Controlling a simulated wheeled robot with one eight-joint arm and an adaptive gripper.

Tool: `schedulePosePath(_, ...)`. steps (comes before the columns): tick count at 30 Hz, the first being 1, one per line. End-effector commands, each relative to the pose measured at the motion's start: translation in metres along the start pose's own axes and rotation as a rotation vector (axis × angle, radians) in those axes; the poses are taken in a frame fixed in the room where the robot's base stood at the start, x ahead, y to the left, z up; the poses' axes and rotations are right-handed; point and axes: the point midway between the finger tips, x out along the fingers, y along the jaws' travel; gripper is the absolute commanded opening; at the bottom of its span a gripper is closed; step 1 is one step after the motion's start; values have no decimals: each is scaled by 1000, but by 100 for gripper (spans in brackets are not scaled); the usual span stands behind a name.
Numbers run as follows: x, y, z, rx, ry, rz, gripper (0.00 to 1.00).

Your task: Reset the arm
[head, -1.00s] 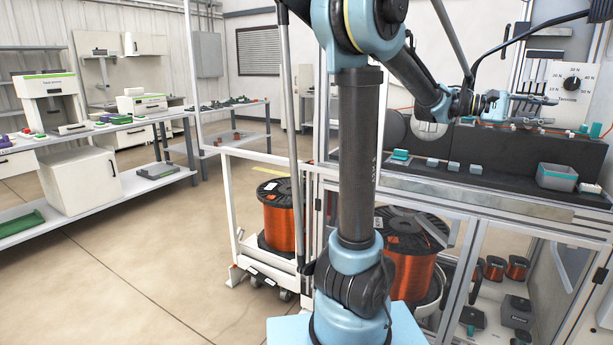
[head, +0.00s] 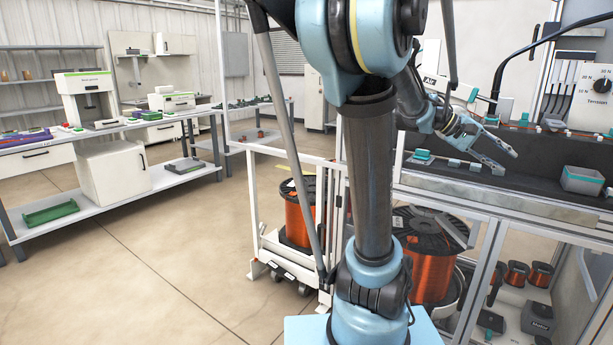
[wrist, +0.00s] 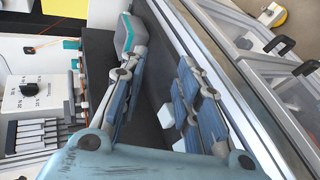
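My gripper (head: 505,162) is in front of the dark bench (head: 525,172) at the right of the head view, tilted down to the right. In the wrist view my gripper (wrist: 160,58) has its two blue-grey fingers spread apart. Only the dark bench surface shows between them, with a small white block (wrist: 167,116) near the right finger. My arm (head: 372,180) rises in the middle of the head view and bends over to the right.
A grey bin with a teal rim (head: 582,182) stands on the bench; the bin (wrist: 127,35) is beyond the left finger. A tension dial (head: 602,86) is behind. Orange wire spools (head: 432,277) stand below. The floor (head: 130,270) at left is clear.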

Motion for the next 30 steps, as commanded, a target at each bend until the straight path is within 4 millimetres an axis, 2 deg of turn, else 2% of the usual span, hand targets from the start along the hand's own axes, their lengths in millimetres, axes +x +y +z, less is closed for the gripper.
schedulePosePath(1, -13, -26, 3, -2, 43, -54, 30)
schedulePosePath(8, -67, -137, 21, -15, 197, -320, 30)
schedulePosePath(14, -113, -231, 52, -55, 301, -561, 30)
schedulePosePath(18, -144, -292, 82, -98, 357, -732, 30)
schedulePosePath(21, -164, -332, 105, -135, 386, -849, 30)
schedulePosePath(24, -180, -363, 127, -169, 403, -950, 30)
schedulePosePath(27, -191, -385, 144, -197, 412, -1023, 30)
schedulePosePath(30, -199, -397, 155, -213, 414, -1067, 30)
